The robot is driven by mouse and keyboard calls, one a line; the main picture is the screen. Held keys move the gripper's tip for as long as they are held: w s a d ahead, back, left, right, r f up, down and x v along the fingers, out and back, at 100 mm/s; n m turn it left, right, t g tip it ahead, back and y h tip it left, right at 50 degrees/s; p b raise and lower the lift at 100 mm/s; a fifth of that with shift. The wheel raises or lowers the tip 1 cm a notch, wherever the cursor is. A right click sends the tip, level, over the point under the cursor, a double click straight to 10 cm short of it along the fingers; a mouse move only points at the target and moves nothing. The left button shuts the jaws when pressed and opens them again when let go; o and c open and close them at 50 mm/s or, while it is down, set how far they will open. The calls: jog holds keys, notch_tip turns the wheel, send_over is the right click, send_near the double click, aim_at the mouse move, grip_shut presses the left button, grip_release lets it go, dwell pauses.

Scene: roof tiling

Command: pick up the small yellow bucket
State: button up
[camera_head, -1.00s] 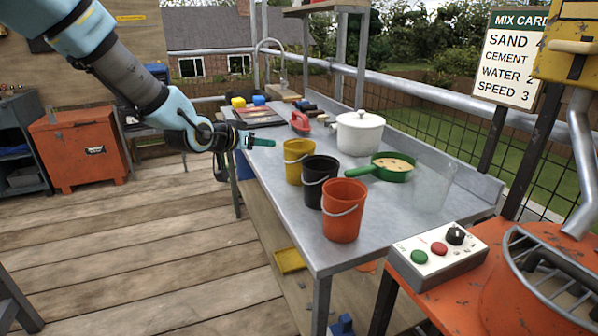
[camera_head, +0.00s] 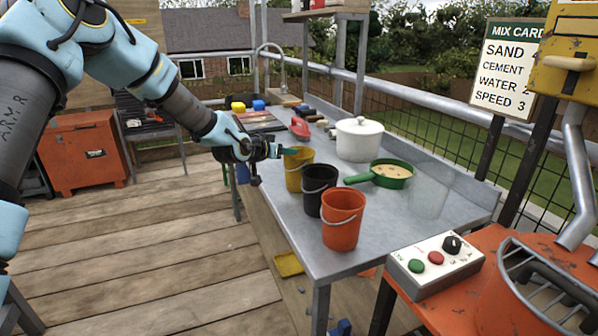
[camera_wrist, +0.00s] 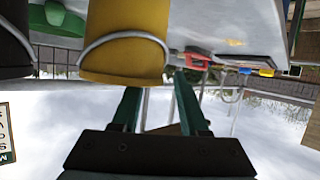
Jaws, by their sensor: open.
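The small yellow bucket (camera_head: 294,178) stands upright on the metal workbench, the farthest of a row of buckets. Its metal handle hangs down its side. My gripper (camera_head: 286,151) is beside the bucket's upper rim on its left side, with green fingers pointing at it. In the camera_wrist view, which is upside down, the yellow bucket (camera_wrist: 125,45) is just beyond the fingers and fills the upper middle. My gripper (camera_wrist: 156,90) is open there with nothing between its fingers. I cannot tell whether a fingertip touches the rim.
A black bucket (camera_head: 313,202) stands close in front of the yellow one, then an orange bucket (camera_head: 341,232). A white pot (camera_head: 359,139), a green pan (camera_head: 390,180) and a clear container (camera_head: 429,197) stand to the right. A red tool (camera_head: 299,128) lies behind on the workbench (camera_head: 300,248).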

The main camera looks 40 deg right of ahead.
grip_shut()
dwell(0.3)
dwell(1.1)
